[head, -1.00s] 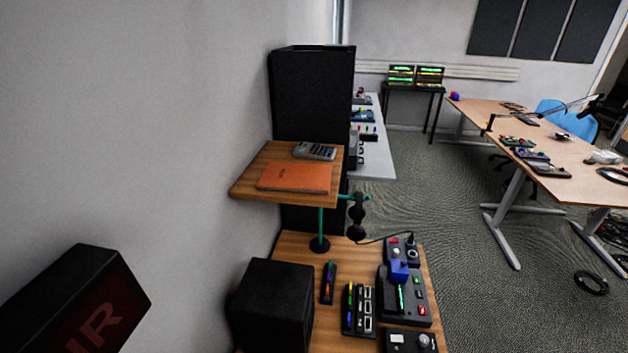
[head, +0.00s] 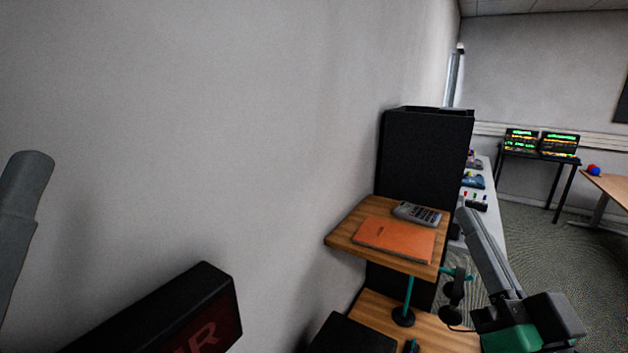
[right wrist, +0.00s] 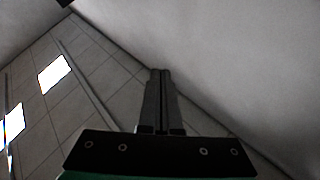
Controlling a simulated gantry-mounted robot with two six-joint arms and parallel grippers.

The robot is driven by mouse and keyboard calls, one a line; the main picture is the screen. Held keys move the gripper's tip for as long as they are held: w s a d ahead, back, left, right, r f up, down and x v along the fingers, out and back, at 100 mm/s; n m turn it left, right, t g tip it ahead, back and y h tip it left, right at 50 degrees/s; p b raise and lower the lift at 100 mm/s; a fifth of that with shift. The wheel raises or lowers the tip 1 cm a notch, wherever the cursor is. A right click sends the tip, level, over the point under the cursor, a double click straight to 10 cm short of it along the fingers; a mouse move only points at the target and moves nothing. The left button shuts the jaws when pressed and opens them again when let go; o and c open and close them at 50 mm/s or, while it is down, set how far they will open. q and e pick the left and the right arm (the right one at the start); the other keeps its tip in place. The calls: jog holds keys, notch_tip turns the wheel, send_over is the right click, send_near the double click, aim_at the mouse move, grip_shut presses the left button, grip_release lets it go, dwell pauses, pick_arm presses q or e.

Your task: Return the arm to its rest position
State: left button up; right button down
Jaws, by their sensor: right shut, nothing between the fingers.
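In the head view my right gripper (head: 466,213) rises at the lower right, tilted up and left, with its long grey fingers together and nothing between them. The right wrist view shows the same fingers (right wrist: 160,72) side by side, shut and empty, pointing up towards the ceiling tiles. At the left edge of the head view stands a grey upright piece of my left side, cut off by the frame. Whether it is shut or open cannot be seen.
A small wooden shelf (head: 348,237) with an orange notebook (head: 392,239) and a grey calculator (head: 417,214) stands behind my right gripper. A black cabinet (head: 424,155) is beyond. A dark lettered sign box (head: 165,310) is at lower left. The white wall (head: 240,120) fills the left.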

jog(key=s+a+r+n+t, duration=0.1)
jog(key=s+r+n+t, duration=0.3)
jog(key=s+r, duration=0.8)
notch_tip(320, 180, up, 21)
jog(key=p, duration=2.3)
jog(key=shift+y, duration=0.4)
jog(key=shift+f, duration=0.1)
jog(key=shift+s, duration=0.15)
